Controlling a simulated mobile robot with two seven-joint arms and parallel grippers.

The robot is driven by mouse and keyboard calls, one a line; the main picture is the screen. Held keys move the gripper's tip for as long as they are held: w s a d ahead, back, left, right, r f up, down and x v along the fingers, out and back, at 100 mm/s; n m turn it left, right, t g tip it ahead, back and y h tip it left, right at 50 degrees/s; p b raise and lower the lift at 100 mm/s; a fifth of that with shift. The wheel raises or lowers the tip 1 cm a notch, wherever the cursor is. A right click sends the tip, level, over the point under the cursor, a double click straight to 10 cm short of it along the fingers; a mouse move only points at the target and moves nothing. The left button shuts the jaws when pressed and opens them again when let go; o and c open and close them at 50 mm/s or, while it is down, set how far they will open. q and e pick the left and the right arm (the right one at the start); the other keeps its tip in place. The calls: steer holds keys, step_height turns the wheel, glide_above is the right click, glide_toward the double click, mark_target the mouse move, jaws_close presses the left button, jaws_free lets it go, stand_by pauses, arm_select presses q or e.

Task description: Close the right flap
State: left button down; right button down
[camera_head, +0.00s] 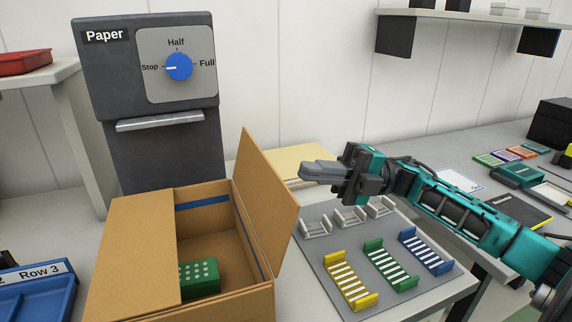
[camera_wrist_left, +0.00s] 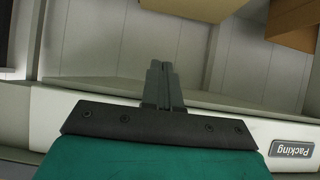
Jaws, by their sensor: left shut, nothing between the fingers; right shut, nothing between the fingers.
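The cardboard box (camera_head: 130,284) stands open on the right side in the head view. Its left flap (camera_head: 135,245) lies flat over the left part of the opening. The right flap (camera_head: 268,200) stands up, tilted slightly outward to the right. A green block with white dots (camera_head: 200,278) is inside, partly hidden by the left flap. My right gripper (camera_head: 308,172) is shut and empty, to the right of the right flap and apart from it, pointing left. My left gripper (camera_wrist_left: 162,75) shows only in the left wrist view, shut and empty.
A grey board (camera_head: 330,270) with yellow, green and blue racks lies right of the box. A dark paper dispenser (camera_head: 150,100) stands behind the box. A blue bin (camera_head: 40,295) is at the left. A yellowish paper stack (camera_head: 290,160) lies behind the right flap.

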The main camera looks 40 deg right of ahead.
mark_target(267, 167)
steer(key=x, duration=0.4)
steer(key=shift+a+r, duration=0.1)
steer(key=shift+w+a, duration=0.2)
steer(key=shift+a, duration=0.3)
steer(key=shift+r+p, duration=0.2)
steer(key=shift+p, duration=0.2)
